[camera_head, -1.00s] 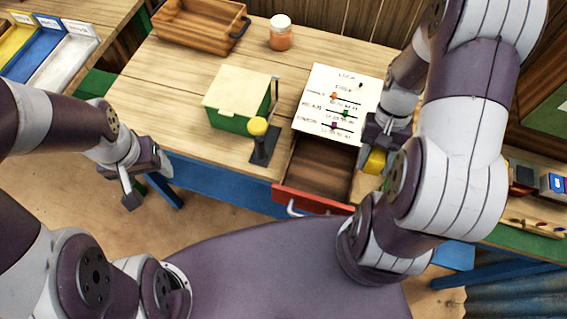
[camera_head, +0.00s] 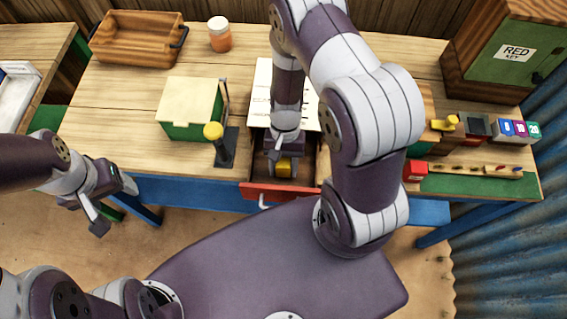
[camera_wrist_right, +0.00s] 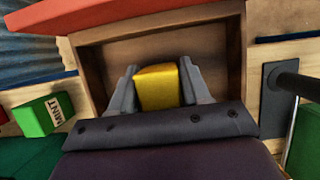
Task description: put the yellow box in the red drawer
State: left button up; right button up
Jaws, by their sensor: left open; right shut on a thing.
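The yellow box (camera_wrist_right: 158,88) is between the fingers of my right gripper (camera_wrist_right: 160,88), which is shut on it. In the wrist view the box is in front of the open red drawer's brown interior; in the head view the yellow box (camera_head: 284,167) shows within the drawer's outline. I cannot tell whether it touches the drawer floor. The red drawer (camera_head: 280,193) is pulled out below the table front, its red face and pale handle toward me. My left gripper (camera_head: 97,213) is open and empty, off the table's left front.
A green box with a cream lid (camera_head: 190,108) and a yellow-knobbed lever (camera_head: 224,145) stand left of the drawer. A wooden tray (camera_head: 138,38) and orange jar (camera_head: 220,36) are behind. A cabinet (camera_head: 515,55) stands at right. A green MINT box (camera_wrist_right: 38,116) shows in the wrist view.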

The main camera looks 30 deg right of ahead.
jog(key=shift+a+f, duration=0.1)
jog(key=shift+f, duration=0.1)
jog(key=o, duration=1.1)
jog(key=shift+r, duration=0.3)
jog(key=r+n+t, duration=0.1)
jog(key=r+n, duration=0.1)
jog(key=r, duration=0.4)
jog(key=w+d+r+n+t+h+b, duration=0.1)
jog(key=r+n+t, duration=0.1)
jog(key=r, duration=0.4)
jog(key=r+n+t+h, duration=0.1)
jog(key=r+n+t, duration=0.1)
jog(key=r, duration=0.4)
jog(key=shift+w+d+r+n, duration=0.15)
jog(key=shift+w+n, duration=0.1)
jog(key=shift+n, duration=0.05)
